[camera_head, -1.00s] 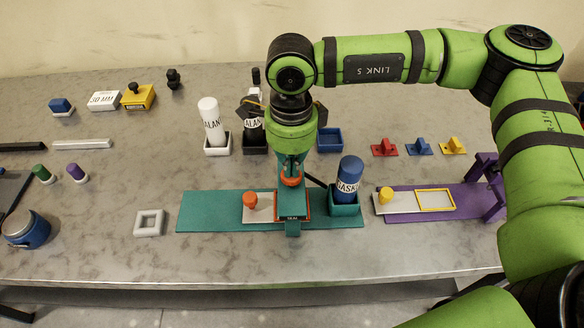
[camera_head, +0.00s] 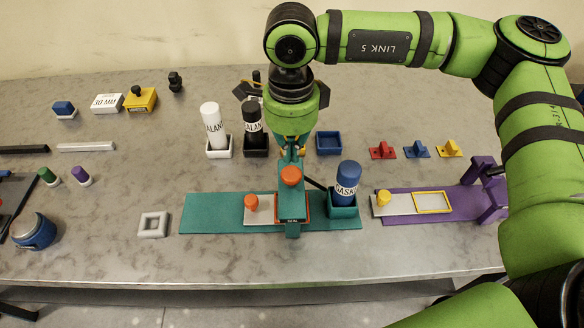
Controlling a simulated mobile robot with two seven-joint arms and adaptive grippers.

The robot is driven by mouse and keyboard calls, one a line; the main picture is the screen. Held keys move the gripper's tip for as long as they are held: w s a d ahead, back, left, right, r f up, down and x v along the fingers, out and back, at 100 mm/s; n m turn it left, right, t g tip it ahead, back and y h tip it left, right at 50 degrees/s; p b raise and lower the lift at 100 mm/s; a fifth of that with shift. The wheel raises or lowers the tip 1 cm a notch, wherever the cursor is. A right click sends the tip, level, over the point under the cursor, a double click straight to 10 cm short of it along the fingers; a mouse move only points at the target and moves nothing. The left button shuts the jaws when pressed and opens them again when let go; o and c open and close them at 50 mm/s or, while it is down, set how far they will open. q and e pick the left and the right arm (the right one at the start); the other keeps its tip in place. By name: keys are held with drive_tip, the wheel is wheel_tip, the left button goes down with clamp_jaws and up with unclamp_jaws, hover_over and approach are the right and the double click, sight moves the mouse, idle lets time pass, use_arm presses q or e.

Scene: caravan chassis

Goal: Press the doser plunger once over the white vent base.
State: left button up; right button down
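A teal press marked SEAL (camera_head: 291,207) stands as a narrow bridge over a teal base strip (camera_head: 212,213); it appears to be the doser. Its round orange plunger top (camera_head: 291,176) is uncovered. A white plate (camera_head: 259,215) with an orange knob (camera_head: 251,202) and orange edging runs under the bridge; I cannot tell whether it is the vent base. A white square ring (camera_head: 153,225) lies apart to the left. My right gripper (camera_head: 290,154) hangs just above and behind the plunger top, apparently clear of it; its fingers are too small to read. My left gripper is not in view.
A blue GASKET bottle (camera_head: 347,183) stands in a teal holder close right of the press. White (camera_head: 213,128) and black (camera_head: 252,121) bottles stand behind left. A purple station (camera_head: 462,207) is to the right. The tabletop left of the white ring is partly clear.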

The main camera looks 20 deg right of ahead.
sight(291, 173)
drive_tip(key=shift+r+p, duration=0.5)
drive_tip(key=shift+r, duration=1.1)
